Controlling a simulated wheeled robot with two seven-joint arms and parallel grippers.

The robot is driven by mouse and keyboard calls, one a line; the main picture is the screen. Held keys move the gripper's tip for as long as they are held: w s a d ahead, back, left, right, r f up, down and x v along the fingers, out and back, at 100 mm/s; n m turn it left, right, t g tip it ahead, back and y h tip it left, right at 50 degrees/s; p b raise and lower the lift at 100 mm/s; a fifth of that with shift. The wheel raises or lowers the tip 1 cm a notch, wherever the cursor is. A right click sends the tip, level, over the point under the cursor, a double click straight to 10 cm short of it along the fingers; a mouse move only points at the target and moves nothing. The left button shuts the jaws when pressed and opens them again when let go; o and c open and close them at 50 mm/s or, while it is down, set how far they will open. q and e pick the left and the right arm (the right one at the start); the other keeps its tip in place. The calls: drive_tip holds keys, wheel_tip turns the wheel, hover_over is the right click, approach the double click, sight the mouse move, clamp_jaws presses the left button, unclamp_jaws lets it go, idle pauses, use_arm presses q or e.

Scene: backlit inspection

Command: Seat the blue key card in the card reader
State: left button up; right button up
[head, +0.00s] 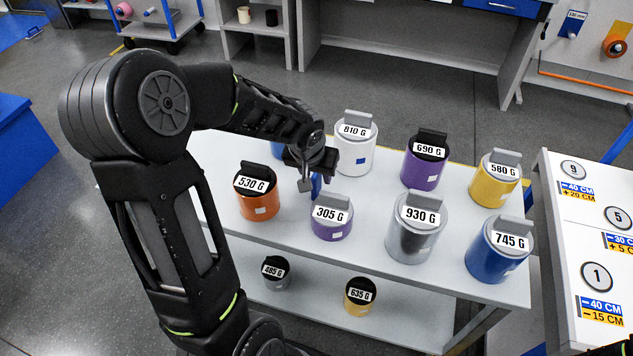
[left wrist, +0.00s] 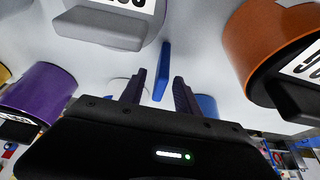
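My left gripper (head: 306,182) reaches down over the grey table, between the orange 530 G canister and the white 810 G canister. In the left wrist view its two fingers (left wrist: 159,86) are apart. A slim upright blue piece, which looks like the blue key card (left wrist: 162,68), shows between them with a gap on each side. In the head view the blue card (head: 316,186) shows beside the fingers, partly hidden by them, behind the purple 305 G canister. I cannot make out a card reader in either view.
Canisters crowd the table: orange (head: 259,204), low purple (head: 332,222), silver (head: 415,233), white (head: 355,152), tall purple (head: 423,168), yellow (head: 493,186) and blue (head: 497,258). A blue one (head: 281,149) is mostly behind my arm. A numbered white table (head: 560,220) stands right.

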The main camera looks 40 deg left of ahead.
idle(0.3)
use_arm(q)
clamp_jaws()
idle(0.5)
